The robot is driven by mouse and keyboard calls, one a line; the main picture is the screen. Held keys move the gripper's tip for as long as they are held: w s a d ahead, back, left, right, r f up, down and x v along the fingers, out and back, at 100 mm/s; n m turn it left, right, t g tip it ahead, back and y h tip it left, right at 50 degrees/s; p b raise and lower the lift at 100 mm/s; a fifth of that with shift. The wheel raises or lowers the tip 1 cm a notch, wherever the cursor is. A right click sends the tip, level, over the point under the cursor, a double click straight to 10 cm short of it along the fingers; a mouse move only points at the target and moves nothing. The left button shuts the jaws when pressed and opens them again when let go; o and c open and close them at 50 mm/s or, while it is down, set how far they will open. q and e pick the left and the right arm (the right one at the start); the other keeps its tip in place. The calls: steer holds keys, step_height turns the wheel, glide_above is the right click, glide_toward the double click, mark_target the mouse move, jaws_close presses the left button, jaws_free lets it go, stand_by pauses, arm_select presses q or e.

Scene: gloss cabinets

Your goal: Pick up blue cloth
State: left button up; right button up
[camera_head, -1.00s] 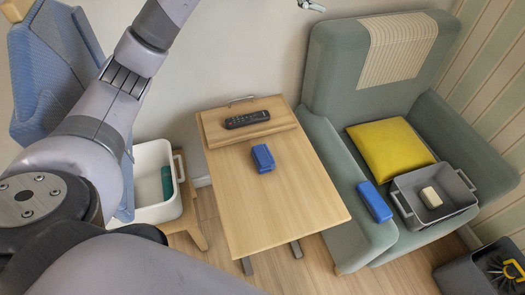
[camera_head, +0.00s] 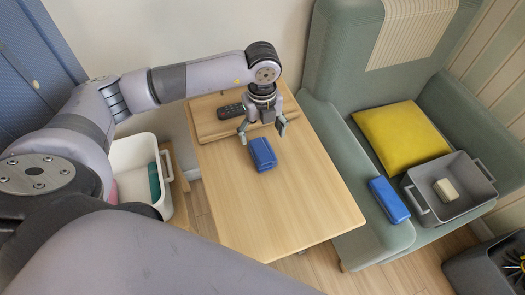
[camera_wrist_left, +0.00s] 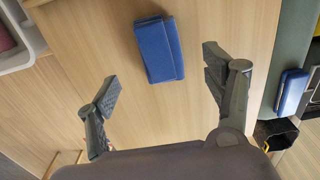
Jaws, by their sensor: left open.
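A blue folded cloth (camera_head: 263,154) lies on the wooden table, and it also shows in the left wrist view (camera_wrist_left: 158,49). My left gripper (camera_head: 262,131) is above the table, just behind and over the cloth in the head view. In the left wrist view its two fingers (camera_wrist_left: 162,85) are spread wide with nothing between them, and the cloth lies beyond the fingertips. A second blue folded item (camera_head: 389,199) lies on the green armchair's seat beside the grey crate. My right gripper is not in view.
The wooden table (camera_head: 290,215) is bare at its front. A black remote (camera_head: 231,111) lies on its raised back part. A white bin (camera_head: 134,152) stands left. The green armchair (camera_head: 335,160) holds a yellow cushion (camera_head: 403,137) and a grey crate (camera_head: 440,209) with a beige block.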

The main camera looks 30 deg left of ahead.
mark_target(263, 150)
arm_select(q)
step_height(263, 150, down, 2)
steer(key=shift+f, duration=0.15)
steer(key=shift+s+d+f+p, duration=0.15)
steer(key=shift+f+p, duration=0.2)
steer(key=shift+f, duration=1.1)
steer(key=shift+s+d+f+p, duration=0.1)
steer(key=shift+f+p, duration=0.2)
steer(key=shift+f, duration=1.1)
steer(key=shift+c, duration=0.5)
steer(key=c, duration=1.1)
steer(key=shift+r, duration=0.15)
